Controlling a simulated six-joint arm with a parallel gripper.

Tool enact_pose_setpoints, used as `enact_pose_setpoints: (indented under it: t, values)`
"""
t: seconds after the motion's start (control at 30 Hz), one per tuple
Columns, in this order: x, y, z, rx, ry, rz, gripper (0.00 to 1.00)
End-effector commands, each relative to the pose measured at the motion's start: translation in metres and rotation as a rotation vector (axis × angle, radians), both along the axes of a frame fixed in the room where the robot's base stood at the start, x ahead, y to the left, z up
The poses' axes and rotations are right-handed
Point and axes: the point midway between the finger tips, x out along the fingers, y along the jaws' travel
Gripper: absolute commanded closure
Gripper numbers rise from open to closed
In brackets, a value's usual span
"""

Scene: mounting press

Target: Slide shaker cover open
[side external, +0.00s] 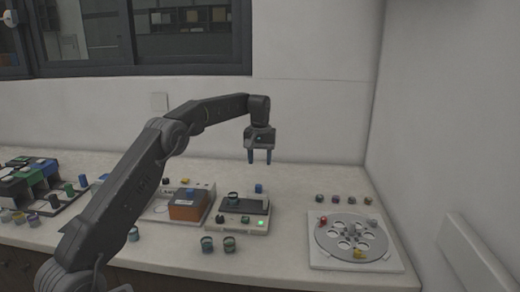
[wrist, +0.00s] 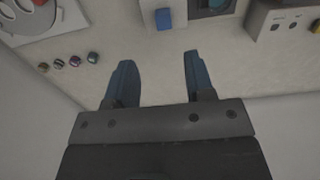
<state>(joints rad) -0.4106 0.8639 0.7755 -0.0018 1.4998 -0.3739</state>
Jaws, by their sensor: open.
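An orange-brown cover (side external: 187,206) sits on a white machine with a panel behind it, left of centre in the side view; I take it for the shaker cover. A blue piece shows on its top. It looks closed, and what is under it is hidden. My gripper (side external: 260,158) hangs fingers down, open and empty, well above the bench and to the right of the cover. In the wrist view my gripper (wrist: 159,60) shows two blue fingers apart with only bench between them. The cover does not show there; a white machine's corner (wrist: 285,20) does.
A white device (side external: 240,212) with a dark top and green light stands between cover and disc machine (side external: 355,240). Small jars (side external: 229,243) stand in front. Coloured boxes (side external: 35,178) crowd the left.

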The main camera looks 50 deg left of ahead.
Motion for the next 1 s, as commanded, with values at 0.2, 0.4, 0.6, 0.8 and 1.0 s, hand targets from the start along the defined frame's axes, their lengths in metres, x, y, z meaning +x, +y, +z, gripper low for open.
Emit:
enact_pose_setpoints:
  t: [0.2, 0.4, 0.6, 0.8, 1.0]
  values:
    - [0.001, 0.0, 0.029, 0.0, 0.0, 0.0, 0.51]
    - [0.0, -0.001, 0.037, -0.001, 0.001, 0.0, 0.51]
    - [0.0, -0.001, 0.037, -0.001, 0.001, 0.0, 0.51]
    - [0.0, -0.001, 0.037, -0.001, 0.001, 0.0, 0.51]
    - [-0.008, -0.018, 0.058, 0.01, -0.025, -0.042, 0.51]
